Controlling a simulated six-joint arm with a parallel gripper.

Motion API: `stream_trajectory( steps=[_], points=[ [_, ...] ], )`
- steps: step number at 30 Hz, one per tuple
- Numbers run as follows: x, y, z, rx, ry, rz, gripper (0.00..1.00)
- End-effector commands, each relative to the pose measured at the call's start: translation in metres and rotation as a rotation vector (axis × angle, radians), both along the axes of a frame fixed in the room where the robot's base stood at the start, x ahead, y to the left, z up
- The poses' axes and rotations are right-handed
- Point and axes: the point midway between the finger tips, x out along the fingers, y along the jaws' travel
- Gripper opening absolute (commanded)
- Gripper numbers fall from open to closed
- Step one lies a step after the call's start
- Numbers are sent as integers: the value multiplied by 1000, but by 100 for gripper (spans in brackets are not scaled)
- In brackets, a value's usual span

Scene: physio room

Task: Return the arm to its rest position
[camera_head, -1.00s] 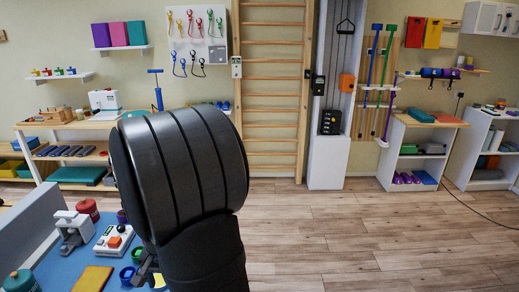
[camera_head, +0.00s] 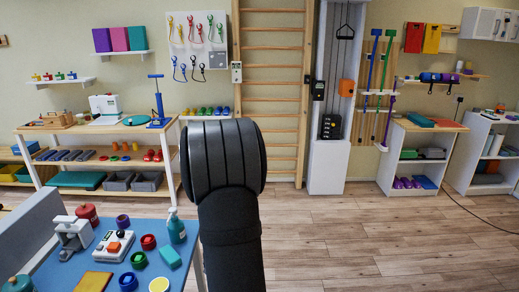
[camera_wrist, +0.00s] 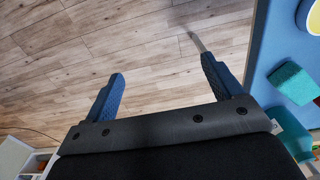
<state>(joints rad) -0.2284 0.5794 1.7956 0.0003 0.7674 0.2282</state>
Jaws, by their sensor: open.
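My arm rises in the middle of the head view, and its thick dark link hides part of the room behind it. My gripper does not show in the head view. In the wrist view my gripper (camera_wrist: 160,92) has its two blue fingers wide apart, with nothing between them. It points at the bare wooden floor (camera_wrist: 140,45), beside the edge of the blue table.
The blue table (camera_head: 182,284) at the lower left holds a red-buttoned device (camera_head: 114,245), a soap bottle (camera_head: 176,226), a teal block (camera_head: 170,256) and several coloured pots. Open floor (camera_head: 380,245) lies to the right. Shelves and wall bars (camera_head: 271,100) stand behind.

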Motion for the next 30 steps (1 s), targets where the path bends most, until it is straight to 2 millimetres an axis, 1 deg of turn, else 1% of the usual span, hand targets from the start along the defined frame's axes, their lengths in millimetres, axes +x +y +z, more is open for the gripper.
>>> stream_trajectory(
  steps=[1,9,20,21,24,30],
  points=[
    [4,-9,-6,0,2,-5,84],
    [23,-51,-35,0,2,-5,84],
    [39,-109,-75,0,2,-5,84],
    [43,-96,-68,0,-4,-8,84],
    [49,-78,-60,0,-3,-31,84],
    [57,-55,-49,0,-2,-68,84]
  ],
)
